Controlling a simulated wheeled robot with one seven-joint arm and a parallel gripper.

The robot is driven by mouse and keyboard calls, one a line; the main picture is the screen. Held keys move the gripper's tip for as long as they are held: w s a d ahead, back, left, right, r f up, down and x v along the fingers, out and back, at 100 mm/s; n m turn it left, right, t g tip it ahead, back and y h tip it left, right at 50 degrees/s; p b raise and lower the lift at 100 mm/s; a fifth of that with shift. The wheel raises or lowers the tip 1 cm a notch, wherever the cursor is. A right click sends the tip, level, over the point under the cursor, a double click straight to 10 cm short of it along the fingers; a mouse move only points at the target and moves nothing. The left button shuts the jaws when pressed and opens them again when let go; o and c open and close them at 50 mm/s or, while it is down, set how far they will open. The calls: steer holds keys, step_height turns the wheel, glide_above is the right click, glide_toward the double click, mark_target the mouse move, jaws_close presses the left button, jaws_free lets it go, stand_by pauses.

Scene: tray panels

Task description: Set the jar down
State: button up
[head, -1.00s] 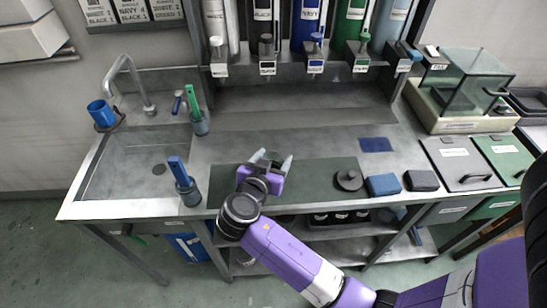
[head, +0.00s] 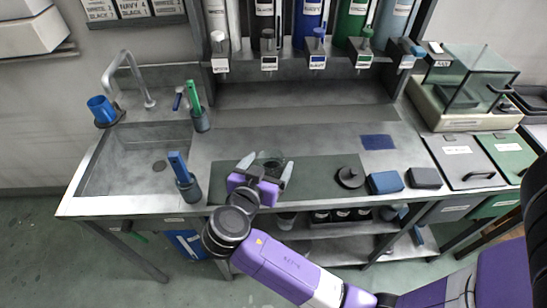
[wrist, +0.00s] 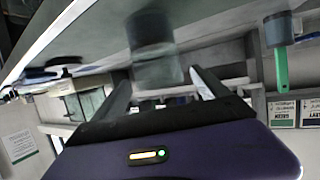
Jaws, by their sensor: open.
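The jar (head: 273,165) is a small dark, see-through cylinder standing on the dark green mat (head: 318,180) on the bench. In the wrist view, which is turned over, the jar (wrist: 156,62) shows from close by and looks upright on the surface. My gripper (head: 267,167) is open, with a finger to each side of the jar's near part and a gap to it. In the wrist view the fingers of my gripper (wrist: 160,88) are spread and empty. The fingers partly crowd the jar in the head view, so its contents cannot be told.
A dark round lid (head: 350,177) lies on the mat's right end. Right of it are a blue block (head: 385,183) and a dark block (head: 424,178). A holder with a blue-handled tool (head: 188,187) stands left by the sink (head: 130,180). Dispensers (head: 310,20) hang behind.

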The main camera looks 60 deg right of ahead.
steer(key=v, duration=0.6)
steer(key=shift+a+b, duration=0.3)
steer(key=shift+b, duration=0.1)
steer(key=shift+s+r, duration=0.1)
steer(key=shift+s, duration=0.1)
